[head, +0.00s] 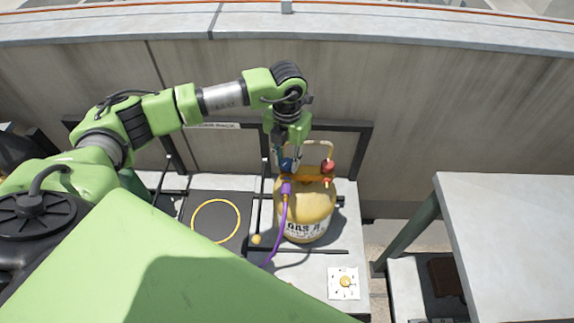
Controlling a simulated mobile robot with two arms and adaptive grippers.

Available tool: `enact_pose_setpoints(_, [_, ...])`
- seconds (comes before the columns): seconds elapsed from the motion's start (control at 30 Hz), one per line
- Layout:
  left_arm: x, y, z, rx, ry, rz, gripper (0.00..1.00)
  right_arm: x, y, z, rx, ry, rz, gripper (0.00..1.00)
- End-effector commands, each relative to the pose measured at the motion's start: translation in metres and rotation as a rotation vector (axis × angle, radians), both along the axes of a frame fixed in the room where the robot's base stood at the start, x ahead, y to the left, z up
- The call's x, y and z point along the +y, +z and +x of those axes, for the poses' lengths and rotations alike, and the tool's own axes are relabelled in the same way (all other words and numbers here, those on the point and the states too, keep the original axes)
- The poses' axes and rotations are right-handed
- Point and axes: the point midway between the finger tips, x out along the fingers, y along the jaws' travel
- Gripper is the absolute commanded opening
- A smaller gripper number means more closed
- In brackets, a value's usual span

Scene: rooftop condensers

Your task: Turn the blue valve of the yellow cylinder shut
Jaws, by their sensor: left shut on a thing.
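The yellow cylinder (310,207) stands upright on a light platform against the parapet wall, with dark lettering on its front. The blue valve (287,164) is at the top left of the cylinder, small and partly covered by my gripper. A red valve (328,166) is at the top right. A purple hose (281,222) runs down from a purple fitting below the blue valve. My left gripper (286,158) points down from above and is shut on the blue valve. The exact finger contact is too small to see. My right gripper is not in view.
A black frame (365,150) stands behind the cylinder. A dark panel with a yellow ring (215,221) lies to its left. A white plate with a yellow knob (344,283) is in front. A pale table (510,240) stands at the right.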

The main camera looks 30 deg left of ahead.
Motion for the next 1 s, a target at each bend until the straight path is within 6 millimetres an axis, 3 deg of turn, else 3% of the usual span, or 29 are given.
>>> enact_pose_setpoints(0.1, [0.001, -0.004, 0.002, -0.006, -0.110, 0.001, 0.03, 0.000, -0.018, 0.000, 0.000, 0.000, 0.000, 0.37])
enact_pose_setpoints(1.0, [0.000, -0.002, 0.002, -0.007, -0.944, 0.001, 0.03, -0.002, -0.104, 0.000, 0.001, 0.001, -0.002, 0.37])
